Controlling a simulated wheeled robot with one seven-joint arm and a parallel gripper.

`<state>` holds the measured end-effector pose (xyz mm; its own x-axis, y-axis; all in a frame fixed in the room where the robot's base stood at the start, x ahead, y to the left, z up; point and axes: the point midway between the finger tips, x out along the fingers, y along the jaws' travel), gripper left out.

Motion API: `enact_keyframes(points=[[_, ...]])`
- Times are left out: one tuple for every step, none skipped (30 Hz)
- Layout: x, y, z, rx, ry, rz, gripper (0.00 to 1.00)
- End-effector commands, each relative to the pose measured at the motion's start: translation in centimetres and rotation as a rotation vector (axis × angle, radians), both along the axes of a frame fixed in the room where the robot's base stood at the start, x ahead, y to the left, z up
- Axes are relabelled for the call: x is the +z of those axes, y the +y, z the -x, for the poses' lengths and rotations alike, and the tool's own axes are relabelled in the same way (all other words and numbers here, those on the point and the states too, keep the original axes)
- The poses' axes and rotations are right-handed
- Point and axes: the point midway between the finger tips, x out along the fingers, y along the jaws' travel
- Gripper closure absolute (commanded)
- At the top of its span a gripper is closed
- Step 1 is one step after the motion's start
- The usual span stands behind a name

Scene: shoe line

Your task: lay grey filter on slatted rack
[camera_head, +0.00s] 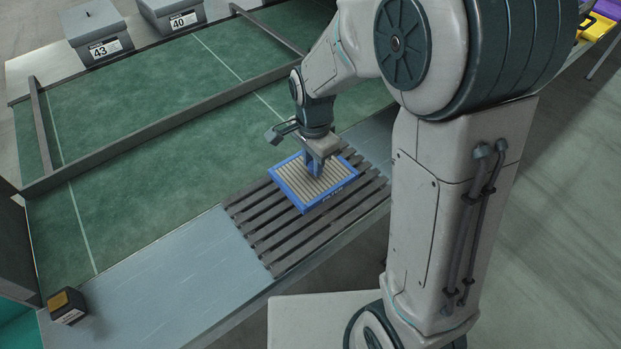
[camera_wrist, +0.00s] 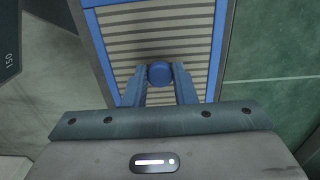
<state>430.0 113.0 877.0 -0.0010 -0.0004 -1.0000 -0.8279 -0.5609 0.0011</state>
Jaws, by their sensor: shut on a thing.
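The grey filter (camera_head: 297,186) is a flat panel with pale grey-beige pleats and a blue frame. It is over the upper part of the dark slatted rack (camera_head: 300,243) in the head view, roughly level and turned against the slats. I cannot tell whether it touches them. My gripper (camera_head: 314,168) points down at the filter's middle. In the wrist view my gripper (camera_wrist: 159,85) is shut on a round blue knob on the filter (camera_wrist: 120,45). The filter hides part of the rack.
A bluish-grey metal strip (camera_head: 180,275) runs beside the rack, with a small black and yellow box (camera_head: 67,305) at its far left end. A green belt (camera_head: 140,210) with a dark rail (camera_head: 150,132) lies behind. Grey bins marked 43 (camera_head: 98,30) and 40 (camera_head: 172,14) stand at the back.

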Motion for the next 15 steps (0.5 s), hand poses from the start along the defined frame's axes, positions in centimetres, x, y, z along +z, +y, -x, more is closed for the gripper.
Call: enact_keyframes(points=[[-0.4,0.3,0.6,0.001,0.000,0.000,1.00],[-0.6,0.4,0.9,0.002,0.000,0.000,1.00],[-0.7,0.5,1.2,0.001,0.000,0.000,1.00],[-0.8,0.6,1.3,0.001,-0.001,0.000,1.00],[-0.9,0.6,1.4,0.000,-0.001,0.000,1.00],[-1.2,0.6,1.5,-0.001,-0.001,0.000,1.00],[-1.6,0.6,1.6,-0.001,0.001,0.001,1.00],[-2.0,0.6,1.6,-0.001,0.002,0.002,1.00],[-2.6,0.6,1.6,-0.002,0.002,0.001,1.00],[-3.1,0.6,1.6,-0.002,0.003,0.001,1.00],[-3.6,0.6,1.5,-0.002,0.002,0.002,1.00],[-4.1,0.5,1.5,-0.002,0.002,0.002,1.00],[-4.4,0.6,1.5,-0.002,0.002,0.001,1.00],[-4.7,0.6,1.5,-0.002,0.002,0.001,1.00],[-4.9,0.5,1.5,-0.002,0.001,0.001,1.00]])
